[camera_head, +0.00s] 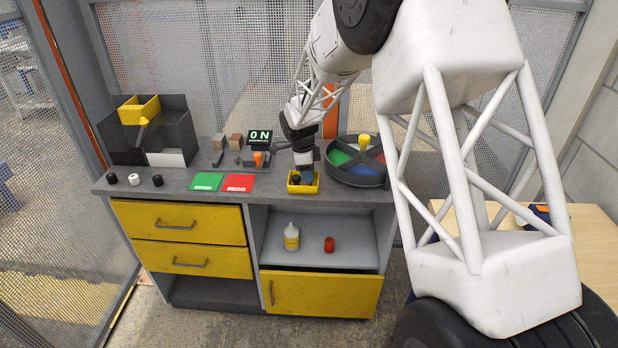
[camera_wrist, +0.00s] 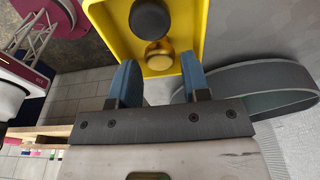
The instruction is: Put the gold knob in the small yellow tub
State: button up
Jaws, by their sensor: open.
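The small yellow tub (camera_head: 291,189) sits at the front edge of the grey bench, and its yellow wall also shows in the wrist view (camera_wrist: 112,14). The gold knob (camera_wrist: 158,60) appears to be inside the tub, near the wall closest to my gripper, beside a black knob (camera_wrist: 150,18). My gripper (camera_wrist: 160,72) is open, pointing down at the tub, with its two blue fingers on either side of the gold knob and apart from it. In the head view my gripper (camera_head: 306,178) is over the tub and hides the gold knob.
A round divided tray (camera_head: 357,181) stands close right of the tub. Green (camera_head: 207,182) and red (camera_head: 239,183) cards lie to the left. A dark bin (camera_head: 178,130) with another yellow container (camera_head: 152,103) is behind.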

notch_tip(320, 180, up, 10)
jog(key=a, duration=0.1)
jog(key=shift+a+f, duration=0.25)
dwell(0.7)
jog(key=s+d+r+n+t+y, duration=0.1)
jog(key=s+d+r+n, duration=0.3)
jog(key=s+d+r, duration=0.55)
jog(key=s+d+r+n, duration=0.4)
jog(key=s+d, duration=0.3)
jog(key=s, duration=0.5)
jog(key=s+d+n, duration=0.3)
jog(key=s, duration=0.6)
jog(key=s+d+f+n+t, duration=0.1)
jog(key=s+d+n, duration=0.2)
jog(key=s, duration=0.7)
jog(key=s+d+n, duration=0.3)
jog(key=s, duration=0.6)
jog(key=shift+s+f+n+t+y, duration=0.2)
jog(key=shift+s+n+t+y, duration=0.1)
jog(key=shift+n+y, duration=0.1)
